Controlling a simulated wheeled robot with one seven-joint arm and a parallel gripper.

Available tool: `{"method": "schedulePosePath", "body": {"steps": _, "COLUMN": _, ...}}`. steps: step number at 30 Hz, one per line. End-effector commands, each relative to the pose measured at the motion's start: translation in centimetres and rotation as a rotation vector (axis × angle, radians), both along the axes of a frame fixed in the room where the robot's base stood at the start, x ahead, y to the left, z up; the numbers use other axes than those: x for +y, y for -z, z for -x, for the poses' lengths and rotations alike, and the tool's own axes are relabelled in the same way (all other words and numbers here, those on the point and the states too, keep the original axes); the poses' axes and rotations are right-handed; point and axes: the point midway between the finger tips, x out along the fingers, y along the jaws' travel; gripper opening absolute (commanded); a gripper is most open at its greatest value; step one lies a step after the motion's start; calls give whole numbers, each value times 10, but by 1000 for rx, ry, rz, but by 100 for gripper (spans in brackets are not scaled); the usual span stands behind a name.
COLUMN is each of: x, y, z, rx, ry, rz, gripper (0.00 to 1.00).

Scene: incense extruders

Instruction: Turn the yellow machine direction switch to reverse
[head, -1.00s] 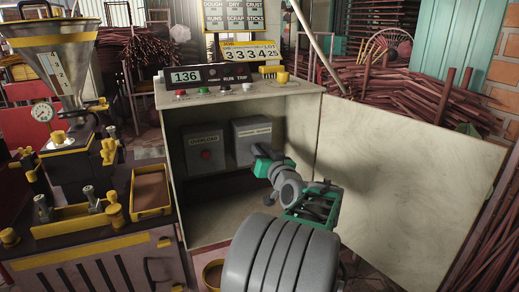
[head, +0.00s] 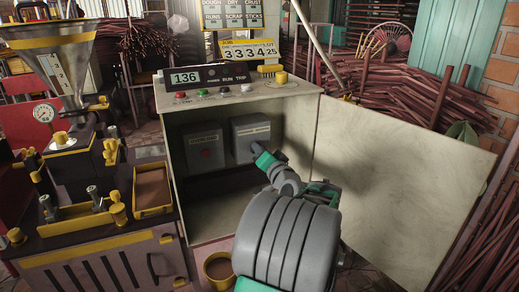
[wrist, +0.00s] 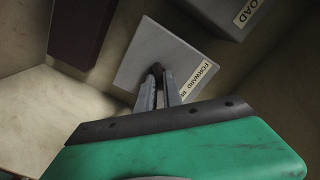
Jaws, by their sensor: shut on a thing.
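The direction switch is a grey box (head: 251,128) with a label on the back wall inside the open pale cabinet (head: 210,222). In the wrist view the box (wrist: 150,48) shows a label reading "FORWARD" and part of another word. A small dark knob (wrist: 156,69) sticks out of its face. My gripper (wrist: 158,88) is shut on this knob, with its two grey fingers on either side. In the head view my gripper (head: 257,158) reaches the box's lower part, and the knob is hidden there. The knob's pointing direction cannot be told.
A grey overload box (head: 204,149) with a red button sits left of the switch. The cabinet door (head: 400,180) stands open to the right. The yellow-trimmed machine (head: 75,150) stands on the left. A yellow bucket (head: 219,268) is on the floor.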

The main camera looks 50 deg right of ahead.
Motion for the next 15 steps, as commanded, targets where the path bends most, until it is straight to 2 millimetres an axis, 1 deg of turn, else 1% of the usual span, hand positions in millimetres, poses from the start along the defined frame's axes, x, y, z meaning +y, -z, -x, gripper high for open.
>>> {"method": "schedulePosePath", "body": {"steps": 9, "x": 0, "y": 0, "z": 0, "rx": -3, "ry": 0, "rz": -2, "gripper": 0}}
{"method": "schedulePosePath", "body": {"steps": 10, "x": 0, "y": 0, "z": 0, "rx": -3, "ry": 0, "rz": -2, "gripper": 12}}
{"method": "schedulePosePath", "body": {"steps": 15, "x": 0, "y": 0, "z": 0, "rx": -2, "ry": 1, "rz": -1, "gripper": 26}}
